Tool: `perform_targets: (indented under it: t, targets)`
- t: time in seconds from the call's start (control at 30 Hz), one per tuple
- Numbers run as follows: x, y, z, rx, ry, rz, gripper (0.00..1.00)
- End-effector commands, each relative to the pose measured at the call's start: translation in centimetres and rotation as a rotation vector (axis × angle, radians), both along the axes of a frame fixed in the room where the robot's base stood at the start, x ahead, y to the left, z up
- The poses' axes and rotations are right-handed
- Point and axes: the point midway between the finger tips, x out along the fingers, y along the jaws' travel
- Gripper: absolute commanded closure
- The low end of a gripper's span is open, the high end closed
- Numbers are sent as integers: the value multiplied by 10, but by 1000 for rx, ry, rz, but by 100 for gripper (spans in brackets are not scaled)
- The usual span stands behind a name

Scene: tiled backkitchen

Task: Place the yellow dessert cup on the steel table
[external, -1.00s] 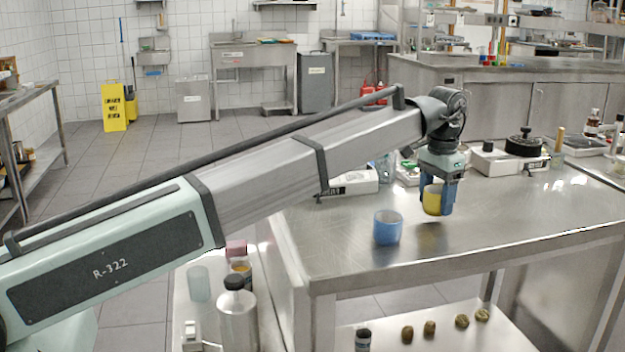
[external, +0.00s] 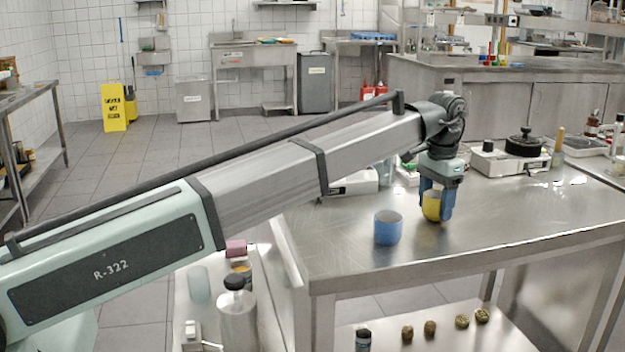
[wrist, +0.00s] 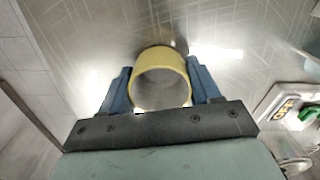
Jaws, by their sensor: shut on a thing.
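The yellow dessert cup (external: 431,206) is between the blue fingers of my gripper (external: 437,210). My gripper points down and is shut on the cup, low over the steel table (external: 340,258). The cup looks upright, and its base is at or just above the tabletop; I cannot tell whether it touches. In the wrist view the cup (wrist: 160,68) shows its round open rim between the two fingers (wrist: 160,88), with the steel surface beyond it.
A blue cup (external: 388,228) stands on the table left of the yellow one. A white box (external: 355,183) lies behind, and a device with a black round top (external: 523,147) stands at the back right. The table's front and right middle are clear.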

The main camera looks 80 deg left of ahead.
Motion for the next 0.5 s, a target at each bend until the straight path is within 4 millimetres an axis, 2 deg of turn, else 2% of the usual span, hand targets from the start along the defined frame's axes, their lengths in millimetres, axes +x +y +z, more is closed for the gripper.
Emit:
perform_targets:
  t: [0.3,0.33,0.5]
  targets:
    - [0,0,-5,0,-1,0,71]
    - [0,0,-5,0,-1,0,37]
    - [0,0,-5,0,0,0,21]
